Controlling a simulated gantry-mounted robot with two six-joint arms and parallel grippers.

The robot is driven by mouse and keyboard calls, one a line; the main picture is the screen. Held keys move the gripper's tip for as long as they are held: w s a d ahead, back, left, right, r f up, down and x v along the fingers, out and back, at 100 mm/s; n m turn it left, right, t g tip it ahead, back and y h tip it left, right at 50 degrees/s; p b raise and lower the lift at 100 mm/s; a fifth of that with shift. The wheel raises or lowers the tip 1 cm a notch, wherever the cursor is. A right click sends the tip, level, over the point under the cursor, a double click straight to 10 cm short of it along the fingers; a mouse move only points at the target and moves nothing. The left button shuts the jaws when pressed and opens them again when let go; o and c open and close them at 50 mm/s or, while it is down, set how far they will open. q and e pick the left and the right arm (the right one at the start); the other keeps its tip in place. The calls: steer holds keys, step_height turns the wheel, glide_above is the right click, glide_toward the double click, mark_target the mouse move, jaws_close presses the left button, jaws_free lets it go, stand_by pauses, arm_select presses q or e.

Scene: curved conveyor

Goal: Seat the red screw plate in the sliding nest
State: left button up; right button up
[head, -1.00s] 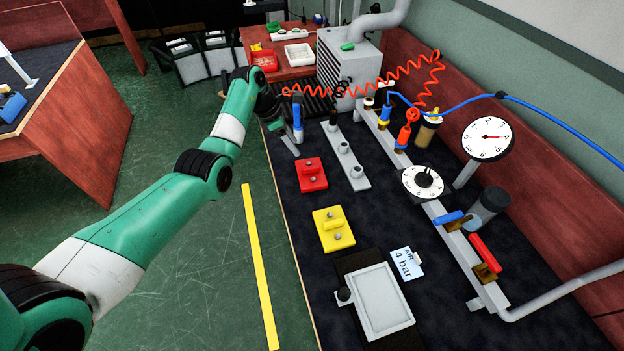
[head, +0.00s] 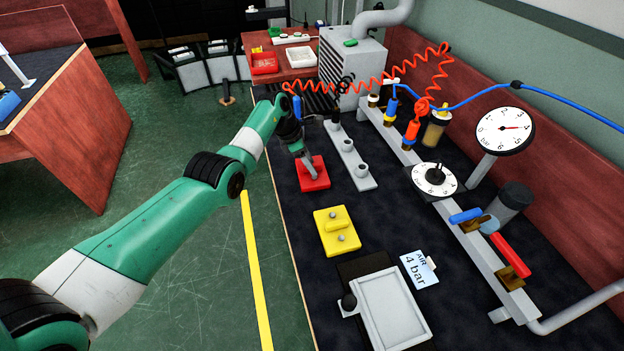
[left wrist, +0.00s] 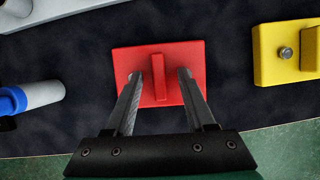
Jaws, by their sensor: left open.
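The red screw plate (head: 314,181) lies flat on the dark bench mat, and my left gripper (head: 312,166) is right over it, partly hiding it. In the left wrist view the red plate (left wrist: 190,58) has a raised red rib down its middle. The open fingers of my left gripper (left wrist: 170,85) stand on either side of the rib's near end; I cannot tell whether they touch the plate. The sliding nest may be the grey tray (head: 368,325) on a black base at the front, with a dark knob at its left. My right gripper is not in view.
A yellow plate (head: 336,238) with screws lies between the red plate and the tray. A grey rail with round sockets (head: 352,160) runs right of the red plate. An air card (head: 418,269), gauges and valves stand farther right. A blue-handled tool (left wrist: 32,98) lies beside the gripper.

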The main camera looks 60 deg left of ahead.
arm_select(q)
jaws_close()
stand_by(1.4)
